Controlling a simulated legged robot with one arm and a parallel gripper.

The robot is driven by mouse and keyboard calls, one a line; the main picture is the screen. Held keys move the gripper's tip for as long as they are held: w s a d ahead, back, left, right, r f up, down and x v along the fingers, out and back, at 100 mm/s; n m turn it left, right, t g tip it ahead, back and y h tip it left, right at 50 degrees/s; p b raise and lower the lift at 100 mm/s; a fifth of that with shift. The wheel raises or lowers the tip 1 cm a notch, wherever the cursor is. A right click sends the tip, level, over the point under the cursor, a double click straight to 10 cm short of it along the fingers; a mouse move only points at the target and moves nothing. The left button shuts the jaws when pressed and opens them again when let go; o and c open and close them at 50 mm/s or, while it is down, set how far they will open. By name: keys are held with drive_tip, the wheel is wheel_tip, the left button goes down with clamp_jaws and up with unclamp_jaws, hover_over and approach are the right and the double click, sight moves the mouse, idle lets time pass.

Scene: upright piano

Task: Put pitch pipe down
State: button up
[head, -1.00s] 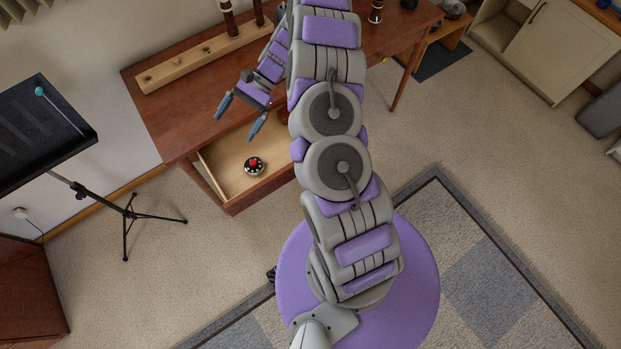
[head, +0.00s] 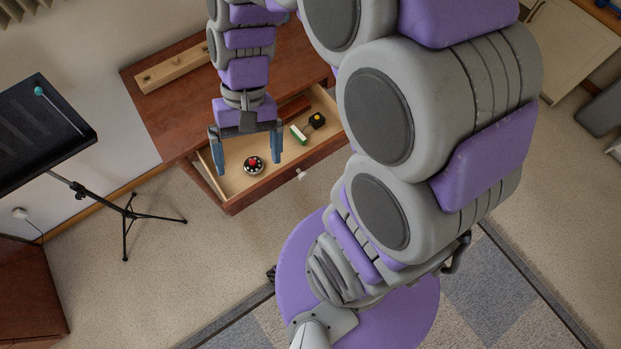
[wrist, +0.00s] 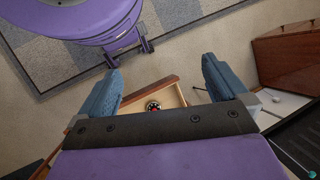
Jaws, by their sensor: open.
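A small round black-and-silver disc with a red centre, which looks like the pitch pipe (head: 254,165), lies on the floor of the open wooden drawer (head: 234,191). It also shows in the wrist view (wrist: 154,106). My gripper (head: 248,164) points down over the drawer with its two blue fingers spread wide. Nothing is held between them. In the head view the disc appears between the fingertips; in the wrist view it shows beyond the gripper's dark edge, with the gripper (wrist: 162,75) clear of it. I cannot tell the exact height between them.
A green-and-white item (head: 299,134) and a dark block with a yellow spot (head: 317,120) lie in the drawer's right part. The wooden desk (head: 160,115) carries a long wooden rack (head: 172,70). A music stand (head: 40,130) stands at left.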

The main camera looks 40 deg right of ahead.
drive_tip(key=s+d+r+n+t+h, duration=0.1)
drive_tip(key=s+d, duration=0.4)
drive_tip(key=s, duration=0.7)
drive_tip(key=n+t+h, duration=0.1)
drive_tip(key=h, duration=0.1)
drive_tip(key=shift+d+h, duration=0.3)
drive_tip(key=shift+h, duration=0.1)
drive_tip(key=shift+w, duration=0.1)
drive_tip(key=shift+c, duration=0.3)
